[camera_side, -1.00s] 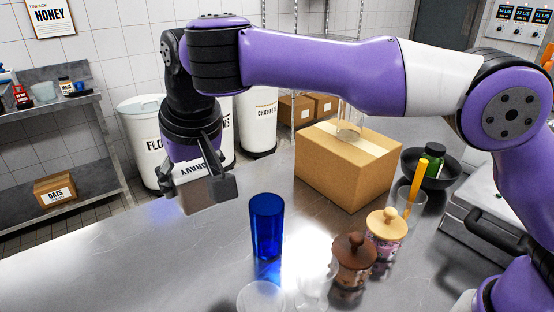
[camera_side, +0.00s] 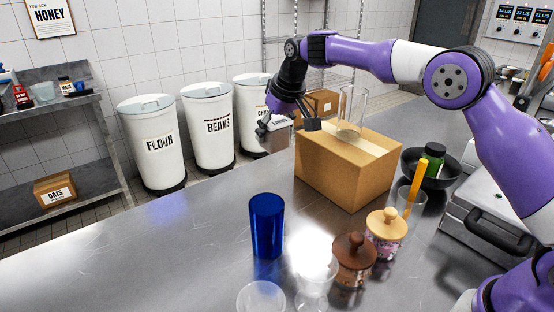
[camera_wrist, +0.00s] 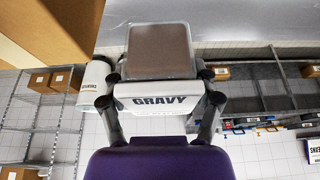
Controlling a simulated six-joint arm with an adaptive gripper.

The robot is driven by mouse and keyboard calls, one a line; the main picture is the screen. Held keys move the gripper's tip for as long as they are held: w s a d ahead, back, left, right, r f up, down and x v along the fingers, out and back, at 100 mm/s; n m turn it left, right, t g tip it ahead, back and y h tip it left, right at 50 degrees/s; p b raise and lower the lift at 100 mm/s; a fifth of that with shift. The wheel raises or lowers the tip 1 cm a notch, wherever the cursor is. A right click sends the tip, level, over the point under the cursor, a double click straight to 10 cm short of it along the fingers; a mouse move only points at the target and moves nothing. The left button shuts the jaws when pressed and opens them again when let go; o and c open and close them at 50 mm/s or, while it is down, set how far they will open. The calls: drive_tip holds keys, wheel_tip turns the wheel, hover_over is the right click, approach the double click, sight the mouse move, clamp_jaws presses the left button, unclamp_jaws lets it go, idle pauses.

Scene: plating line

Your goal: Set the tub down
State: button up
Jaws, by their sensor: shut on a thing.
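The tub is a squarish container with brown contents and a white front labelled GRAVY, seen in the wrist view (camera_wrist: 160,55). My gripper (camera_wrist: 160,102) is shut on it, with one finger at each side. In the side view the tub (camera_side: 280,131) is small and partly hidden by my gripper (camera_side: 288,128). It is held up in the air near the far left corner of the cardboard box. A gap to the counter (camera_side: 170,245) cannot be judged exactly.
The cardboard box (camera_side: 345,175) carries a clear glass (camera_side: 351,112). A blue cup (camera_side: 267,225), lidded jars (camera_side: 354,258), clear glasses and a black bowl (camera_side: 440,172) stand on the counter. White bins (camera_side: 152,145) stand behind it. The left part of the counter is bare.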

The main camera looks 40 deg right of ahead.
wheel_tip(320, 180, down, 12)
drive_tip(key=shift+r, duration=0.2)
drive_tip(key=shift+f, duration=0.1)
drive_tip(key=o, duration=1.3)
